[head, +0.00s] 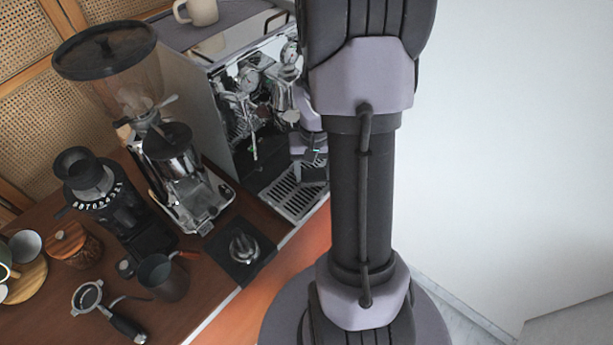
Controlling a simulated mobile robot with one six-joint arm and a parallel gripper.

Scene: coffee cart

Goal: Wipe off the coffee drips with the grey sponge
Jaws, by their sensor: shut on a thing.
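My gripper (311,158) is in front of the espresso machine (196,95), partly hidden behind my own arm. It points down over the right part of the drip tray (283,200). It is shut on a small dark grey block, which looks like the grey sponge (314,174). The block is at or just above the slatted grate; I cannot tell whether it touches. No coffee drips can be made out at this size, and my arm hides the right end of the tray.
A large grinder (176,160) stands left of the machine, with a smaller black grinder (108,200) beyond it. A tamper (243,247) on a black mat, a dark pitcher (163,278) and a portafilter (106,308) occupy the counter's front. A mug (203,12) sits on top of the machine.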

